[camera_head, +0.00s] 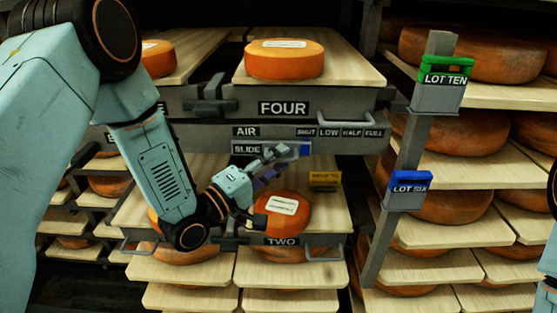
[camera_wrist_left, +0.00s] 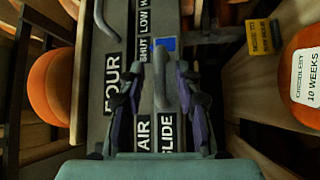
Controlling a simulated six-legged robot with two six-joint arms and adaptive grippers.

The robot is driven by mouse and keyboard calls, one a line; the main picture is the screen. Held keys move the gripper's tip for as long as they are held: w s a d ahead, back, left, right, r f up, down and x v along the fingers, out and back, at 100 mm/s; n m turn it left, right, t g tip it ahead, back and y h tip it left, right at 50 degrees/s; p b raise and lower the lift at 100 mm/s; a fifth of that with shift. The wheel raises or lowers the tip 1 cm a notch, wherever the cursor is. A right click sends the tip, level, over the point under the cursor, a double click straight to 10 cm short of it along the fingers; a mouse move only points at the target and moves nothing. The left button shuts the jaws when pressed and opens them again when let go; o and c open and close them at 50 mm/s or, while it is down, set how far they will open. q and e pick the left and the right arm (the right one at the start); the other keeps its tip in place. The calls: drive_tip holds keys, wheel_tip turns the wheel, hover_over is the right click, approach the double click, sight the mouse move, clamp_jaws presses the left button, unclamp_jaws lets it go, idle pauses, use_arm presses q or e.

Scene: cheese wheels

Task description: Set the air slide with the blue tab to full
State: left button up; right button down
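The air slide (camera_head: 240,150) is a grey strip below the shelf front marked FOUR. Its blue tab (camera_head: 305,148) sits below the SHUT mark, left of the LOW, HALF and FULL marks (camera_head: 373,132). In the left wrist view the blue tab (camera_wrist_left: 166,43) lies just beyond my fingertips, beside SHUT. My left gripper (camera_head: 272,160) is in front of the slide, left of the tab. In the wrist view its fingers (camera_wrist_left: 160,80) are apart, with a grey bar showing between them. I cannot tell whether they touch it. My right gripper is out of view.
A yellow tag (camera_head: 325,180) hangs right below the slide. A cheese wheel (camera_head: 284,212) stands close under my gripper on shelf TWO. A pull handle (camera_head: 345,117) juts out above the scale. A post with a green LOT TEN clip (camera_head: 447,68) and blue LOT SIX clip (camera_head: 408,178) stands right.

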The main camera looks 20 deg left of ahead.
use_arm(q)
drive_tip(key=shift+w+d, duration=0.25)
drive_tip(key=shift+w, duration=0.2)
drive_tip(key=shift+d, duration=0.2)
drive_tip(key=shift+s+a, duration=0.1)
drive_tip(key=shift+a, duration=0.1)
drive_tip(key=c, duration=0.3)
drive_tip(key=shift+d, duration=0.1)
clamp_jaws()
